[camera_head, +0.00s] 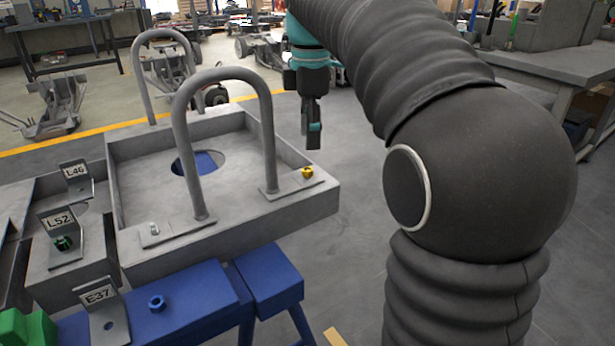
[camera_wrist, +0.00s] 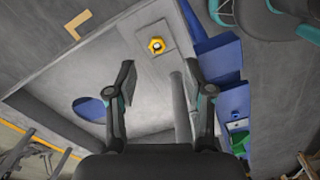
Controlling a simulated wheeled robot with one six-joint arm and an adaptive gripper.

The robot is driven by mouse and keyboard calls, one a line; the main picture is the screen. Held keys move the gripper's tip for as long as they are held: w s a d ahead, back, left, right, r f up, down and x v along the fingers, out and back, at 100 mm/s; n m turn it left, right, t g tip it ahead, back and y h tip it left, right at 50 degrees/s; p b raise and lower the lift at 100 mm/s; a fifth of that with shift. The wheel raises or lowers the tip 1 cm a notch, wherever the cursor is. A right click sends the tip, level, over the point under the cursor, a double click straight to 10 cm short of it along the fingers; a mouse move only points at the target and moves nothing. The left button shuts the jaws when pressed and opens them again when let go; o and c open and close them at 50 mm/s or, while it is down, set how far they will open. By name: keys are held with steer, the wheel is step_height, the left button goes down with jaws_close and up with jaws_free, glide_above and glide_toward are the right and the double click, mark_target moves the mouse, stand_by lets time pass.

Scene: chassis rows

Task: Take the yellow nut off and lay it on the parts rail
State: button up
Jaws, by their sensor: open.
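The yellow nut (camera_head: 307,172) sits on the foot plate at the right end of the near grey hoop (camera_head: 266,130), by the corner of the grey chassis tray (camera_head: 230,255). It also shows in the wrist view (camera_wrist: 156,45), beyond my fingertips and roughly between their lines. My gripper (camera_head: 312,130) hangs above and slightly behind the nut, apart from it. In the wrist view my gripper (camera_wrist: 161,82) has its fingers spread with nothing between them. I cannot tell for certain which part is the parts rail; a blue beam (camera_head: 200,302) runs in front of the tray.
A blue nut (camera_head: 157,303) lies on the blue beam. The hoops rise close to my gripper. Floor right of the tray is clear.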

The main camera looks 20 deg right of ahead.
mark_target(309, 170)
steer(key=shift+w+f+b, duration=0.15)
steer(key=shift+f+b, duration=0.3)
steer(key=shift+f, duration=1.4)
steer(key=shift+w+f+b, duration=0.1)
steer(key=shift+f+b, duration=0.35)
steer(key=shift+f, duration=1.35)
jaws_close()
